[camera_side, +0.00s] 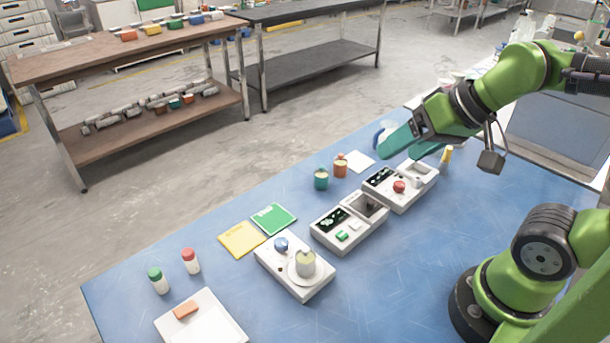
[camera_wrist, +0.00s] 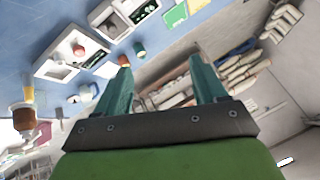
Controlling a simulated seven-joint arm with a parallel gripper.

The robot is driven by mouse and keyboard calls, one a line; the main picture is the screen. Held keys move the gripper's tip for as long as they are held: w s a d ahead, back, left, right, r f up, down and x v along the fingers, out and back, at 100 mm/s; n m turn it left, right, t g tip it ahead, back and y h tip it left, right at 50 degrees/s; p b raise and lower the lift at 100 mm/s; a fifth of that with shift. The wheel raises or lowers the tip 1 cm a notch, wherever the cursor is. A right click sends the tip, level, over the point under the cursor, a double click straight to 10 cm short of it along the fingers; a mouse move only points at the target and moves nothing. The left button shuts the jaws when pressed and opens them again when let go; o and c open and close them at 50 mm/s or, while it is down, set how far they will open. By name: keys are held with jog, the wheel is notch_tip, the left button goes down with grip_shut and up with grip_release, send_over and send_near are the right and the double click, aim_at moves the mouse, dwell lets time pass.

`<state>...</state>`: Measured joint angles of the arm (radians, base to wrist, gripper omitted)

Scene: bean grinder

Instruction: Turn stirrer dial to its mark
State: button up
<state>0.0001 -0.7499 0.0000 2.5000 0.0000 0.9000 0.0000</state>
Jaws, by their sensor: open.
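The stirrer appears to be the white box (camera_side: 280,262) near the middle of the blue table in the side view. It has a blue dial (camera_side: 281,244) on top and a round plate carrying a pale beaker (camera_side: 306,261). The dial's mark is too small to make out. My gripper (camera_side: 400,154) is open and empty above the far end of the table, well right of and beyond the stirrer. Its teal fingers stand apart in the wrist view (camera_wrist: 160,65). The stirrer is not clearly visible in the wrist view.
A device with a green button (camera_side: 342,236) and one with a red knob (camera_side: 399,186) stand between stirrer and gripper. Teal (camera_side: 321,180) and orange (camera_side: 340,166) jars stand behind. Yellow (camera_side: 241,239) and green (camera_side: 273,218) pads lie beside the stirrer; a white tray (camera_side: 222,324) is in front.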

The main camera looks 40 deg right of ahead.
dwell(0.4)
jog(key=shift+c, duration=1.1)
jog(key=w+f, duration=0.1)
jog(key=w+g, duration=0.1)
jog(key=f+h, duration=0.1)
jog(key=shift+w+d+f+g, duration=0.3)
jog(key=shift+w, duration=0.1)
jog(key=c, duration=0.3)
jog(key=n+g+y, duration=0.3)
jog(key=n, duration=1.2)
send_near(282, 241)
jog(key=x, duration=0.8)
jog(key=shift+a, duration=0.1)
jog(key=shift+c, duration=0.2)
